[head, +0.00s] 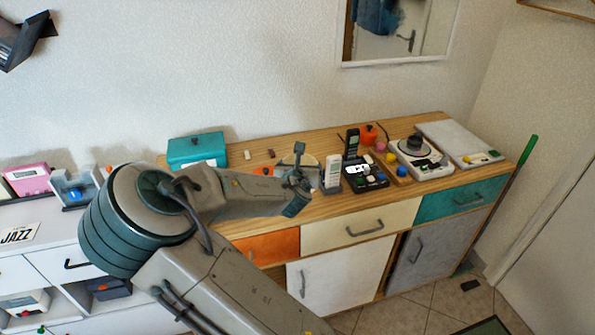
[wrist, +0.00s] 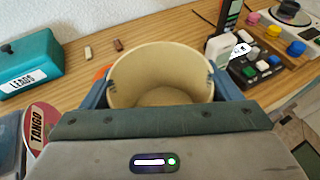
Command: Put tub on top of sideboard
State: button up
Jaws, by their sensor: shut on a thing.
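The tub (wrist: 160,80) is a round, cream-coloured open container, empty inside, seen from above in the wrist view. My gripper (wrist: 160,95) is shut on it, with a blue-grey finger at each side of its wall. I cannot tell whether the tub's base touches the wood. The sideboard has orange, cream and teal drawers.
A teal box labelled LEADS (wrist: 28,65) stands left of the tub. Two small blocks (wrist: 118,44) lie behind it. A turntable (head: 420,155) and grey-lidded device (head: 458,142) stand farther right.

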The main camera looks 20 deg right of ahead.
jog(key=shift+w+a+f+p, duration=0.3)
jog(key=shift+w+a+f, duration=0.55)
jog(key=shift+a+f, duration=0.5)
jog(key=shift+w+a+f+p, duration=0.3)
jog(key=shift+w+a+f, duration=0.6)
jog(key=shift+f, duration=0.8)
jog(key=shift+w+a+f+p, duration=0.3)
jog(key=shift+w+a+f, duration=0.45)
jog(key=shift+a+f, duration=0.65)
jog(key=shift+d+f, duration=0.1)
jog(key=shift+f, duration=0.05)
